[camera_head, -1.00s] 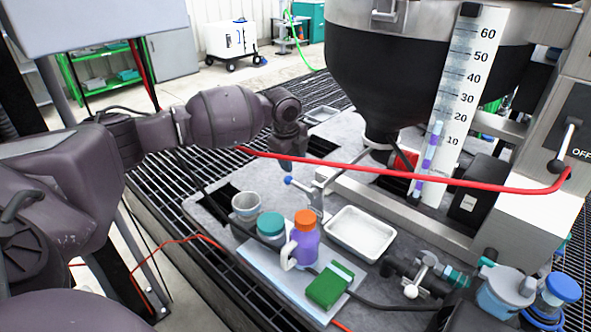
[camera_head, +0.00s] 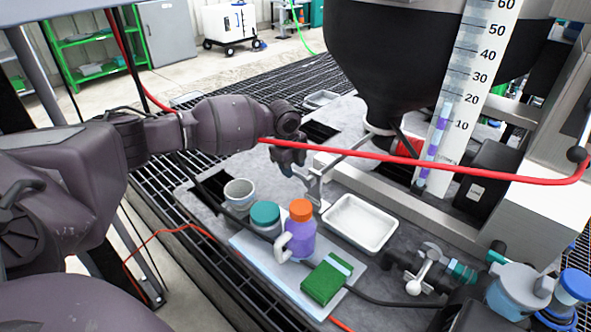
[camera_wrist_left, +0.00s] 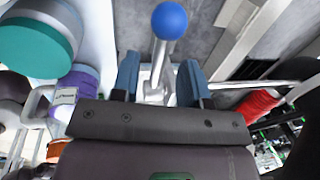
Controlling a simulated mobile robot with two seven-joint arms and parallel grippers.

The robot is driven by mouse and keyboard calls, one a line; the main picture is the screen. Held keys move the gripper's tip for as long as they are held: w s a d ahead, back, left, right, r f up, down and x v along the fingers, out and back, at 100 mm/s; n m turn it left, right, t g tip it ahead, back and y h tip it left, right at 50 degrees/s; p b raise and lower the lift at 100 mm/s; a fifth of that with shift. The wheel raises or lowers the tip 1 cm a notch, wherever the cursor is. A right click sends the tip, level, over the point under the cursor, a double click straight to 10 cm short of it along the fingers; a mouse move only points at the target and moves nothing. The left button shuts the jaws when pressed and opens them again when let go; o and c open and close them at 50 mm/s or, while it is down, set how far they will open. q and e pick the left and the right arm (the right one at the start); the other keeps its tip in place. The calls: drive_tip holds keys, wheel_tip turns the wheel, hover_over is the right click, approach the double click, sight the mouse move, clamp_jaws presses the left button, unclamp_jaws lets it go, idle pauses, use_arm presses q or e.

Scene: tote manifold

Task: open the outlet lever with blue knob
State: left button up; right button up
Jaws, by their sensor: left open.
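The blue knob (camera_wrist_left: 169,20) of the outlet lever shows clearly in the left wrist view. Its metal lever (camera_wrist_left: 158,72) runs down the picture between the two fingers. In the head view the lever's metal part (camera_head: 316,184) shows under the black hopper (camera_head: 385,75), and the knob is hidden at my gripper. My left gripper (camera_head: 290,168) is at the knob end of the lever. In the left wrist view its blue-grey fingers (camera_wrist_left: 158,80) are apart, one on each side of the lever. I cannot tell whether either finger touches it. My right gripper is not in view.
Below stand a grey cup (camera_head: 239,191), a teal-lidded jar (camera_head: 265,214), a purple bottle (camera_head: 301,238) and a green sponge (camera_head: 326,280). A white tray (camera_head: 392,237) lies right of the lever. Another valve (camera_head: 425,270) sits at lower right.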

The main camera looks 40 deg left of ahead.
use_arm(q)
drive_tip(key=shift+w+f, duration=0.15)
drive_tip(key=shift+f, duration=0.45)
drive_tip(key=shift+c, duration=0.5)
clamp_jaws()
